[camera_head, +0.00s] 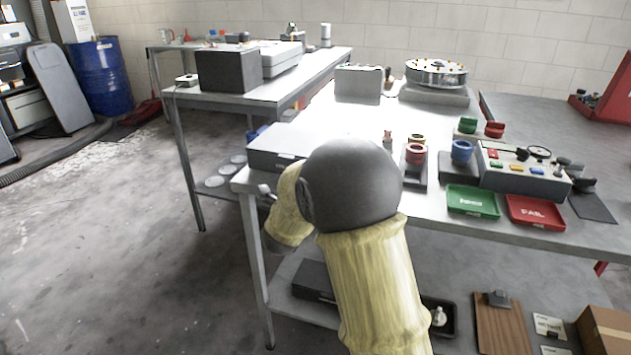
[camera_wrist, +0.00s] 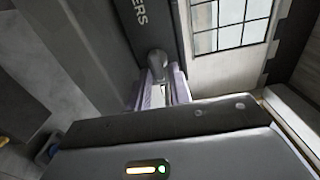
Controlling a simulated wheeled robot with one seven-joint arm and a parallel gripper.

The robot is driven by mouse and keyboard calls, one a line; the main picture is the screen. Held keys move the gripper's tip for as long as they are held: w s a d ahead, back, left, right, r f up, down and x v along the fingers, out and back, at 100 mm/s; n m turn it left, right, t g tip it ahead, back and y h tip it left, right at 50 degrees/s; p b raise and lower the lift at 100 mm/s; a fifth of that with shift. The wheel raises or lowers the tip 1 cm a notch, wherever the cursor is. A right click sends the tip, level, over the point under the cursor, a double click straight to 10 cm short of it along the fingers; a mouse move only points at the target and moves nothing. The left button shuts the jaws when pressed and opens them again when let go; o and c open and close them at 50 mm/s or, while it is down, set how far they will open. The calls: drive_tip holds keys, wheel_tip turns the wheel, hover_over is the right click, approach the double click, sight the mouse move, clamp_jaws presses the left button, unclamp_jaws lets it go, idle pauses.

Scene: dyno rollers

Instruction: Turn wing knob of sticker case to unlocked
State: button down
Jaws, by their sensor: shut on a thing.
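The sticker case (camera_wrist: 138,22) shows in the wrist view as a dark grey face with the letters "KERS" partly readable. Its wing knob (camera_wrist: 157,60) is a grey rounded piece on that face. My gripper (camera_wrist: 162,88) is shut on the wing knob, with a pale finger on each side of it. In the head view, a low box that appears to be the sticker case (camera_head: 272,160) sits at the table's near left corner. My arm hides part of it, and the knob cannot be seen there. The lock state cannot be read.
On the table (camera_head: 455,225) stand a green tray (camera_head: 472,201), a red tray (camera_head: 537,212), a control box (camera_head: 520,172) and several coloured rollers. A second table (camera_head: 265,92) stands behind to the left. Open floor (camera_head: 95,235) lies at the left.

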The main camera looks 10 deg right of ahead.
drive_tip(key=c, duration=1.5)
unclamp_jaws()
drive_tip(key=shift+f, duration=0.1)
drive_tip(key=shift+c, duration=0.2)
drive_tip(key=shift+p, duration=0.45)
